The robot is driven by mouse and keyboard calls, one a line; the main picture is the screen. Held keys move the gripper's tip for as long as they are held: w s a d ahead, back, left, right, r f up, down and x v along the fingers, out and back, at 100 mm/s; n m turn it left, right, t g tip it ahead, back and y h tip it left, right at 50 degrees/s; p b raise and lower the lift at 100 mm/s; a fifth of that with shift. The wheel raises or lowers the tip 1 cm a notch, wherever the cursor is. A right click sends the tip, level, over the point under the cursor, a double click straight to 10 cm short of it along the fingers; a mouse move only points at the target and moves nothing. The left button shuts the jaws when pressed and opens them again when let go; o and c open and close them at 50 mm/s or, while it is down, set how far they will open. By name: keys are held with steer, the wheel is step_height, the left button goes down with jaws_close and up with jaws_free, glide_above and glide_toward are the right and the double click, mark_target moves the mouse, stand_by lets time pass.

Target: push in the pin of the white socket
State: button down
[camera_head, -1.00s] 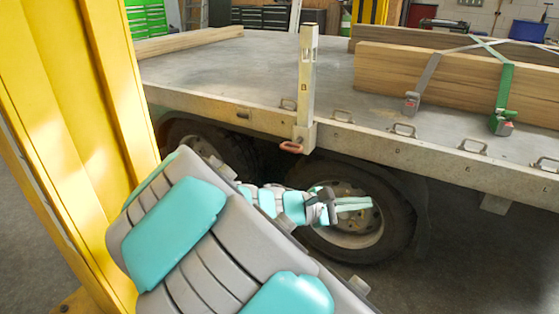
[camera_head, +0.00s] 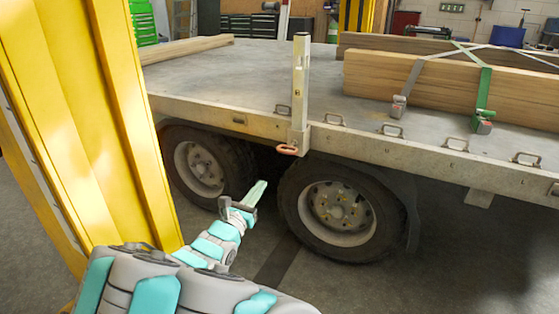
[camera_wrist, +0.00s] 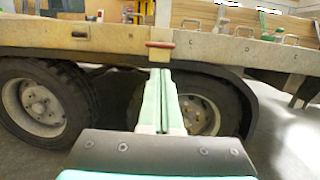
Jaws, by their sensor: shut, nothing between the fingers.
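The white socket (camera_head: 299,139) sits on the trailer's side edge, with a pale upright post (camera_head: 300,85) standing in it. The pin's red-orange handle (camera_head: 287,149) sticks out at the socket's lower front.
The trailer deck (camera_head: 220,80) carries strapped timber (camera_head: 440,85). Two wheels (camera_head: 340,212) stand under the edge, close behind my gripper. A yellow column (camera_head: 95,120) rises at the left. Metal lashing rings (camera_head: 391,130) line the deck edge. Open floor lies in front.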

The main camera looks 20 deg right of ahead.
steer(key=shift+d, duration=0.1)
steer(key=p, duration=0.2)
glide_toward(285, 151)
steer(key=f+x, duration=0.1)
steer(key=x, duration=0.4)
steer(key=shift+x, duration=0.85)
steer(key=shift+r, duration=0.2)
steer(key=x, duration=0.3)
steer(key=shift+w+d+f, duration=0.1)
steer(key=shift+f, duration=0.1)
